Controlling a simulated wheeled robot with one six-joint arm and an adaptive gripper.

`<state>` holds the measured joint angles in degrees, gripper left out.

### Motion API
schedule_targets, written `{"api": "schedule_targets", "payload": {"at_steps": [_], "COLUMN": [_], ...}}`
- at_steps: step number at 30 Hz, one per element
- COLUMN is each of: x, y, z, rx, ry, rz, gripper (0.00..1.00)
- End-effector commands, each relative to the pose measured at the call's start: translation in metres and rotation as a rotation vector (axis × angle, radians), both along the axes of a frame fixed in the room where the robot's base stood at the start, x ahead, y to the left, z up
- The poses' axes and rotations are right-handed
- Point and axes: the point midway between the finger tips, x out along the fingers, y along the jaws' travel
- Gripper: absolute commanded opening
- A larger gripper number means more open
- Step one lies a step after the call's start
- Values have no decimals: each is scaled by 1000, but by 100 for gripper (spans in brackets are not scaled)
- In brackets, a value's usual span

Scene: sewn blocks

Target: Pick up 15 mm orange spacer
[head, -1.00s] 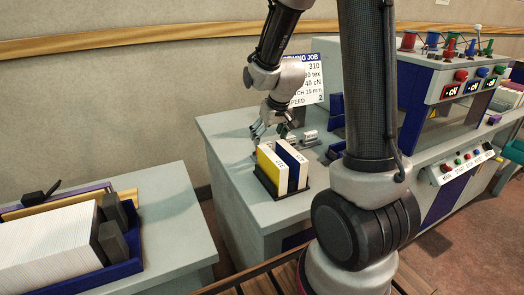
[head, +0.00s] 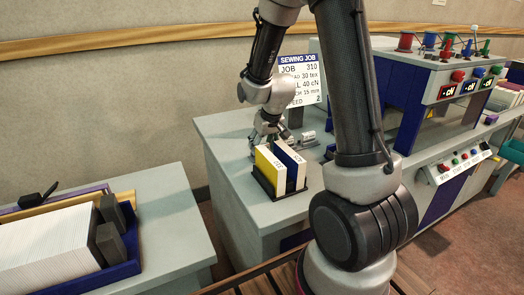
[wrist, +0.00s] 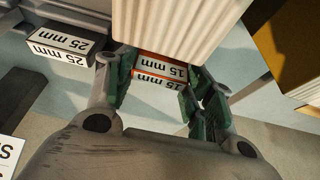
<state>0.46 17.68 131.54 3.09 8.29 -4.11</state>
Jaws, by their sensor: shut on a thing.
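The 15 mm orange spacer (wrist: 160,68) is a small block with white labels and orange edges. In the wrist view it sits between the green pads of my gripper (wrist: 157,88), which is shut on it. A large pale ribbed block covers what lies beyond its upper edge. In the head view my gripper (head: 266,134) is low over the grey bench, just behind the rack of books, and the spacer in it is too small to make out.
A grey 25 mm spacer (wrist: 62,45) lies left of my gripper. A black rack with yellow and blue-white books (head: 281,168) stands close in front of the gripper. A job card (head: 302,80) stands behind. A blue tray (head: 125,268) is on the left table.

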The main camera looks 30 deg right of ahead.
Motion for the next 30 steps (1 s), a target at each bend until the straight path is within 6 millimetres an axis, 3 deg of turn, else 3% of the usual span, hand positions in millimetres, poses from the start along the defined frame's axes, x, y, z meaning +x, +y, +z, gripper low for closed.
{"api": "schedule_targets", "payload": {"at_steps": [7, 18, 30], "x": [1, 1, 0], "y": [0, 0, 0], "z": [12, 85, 119], "rx": [0, 0, 0], "ry": [-3, -5, -1], "rz": [0, 0, 0], "gripper": [27, 27, 27]}}
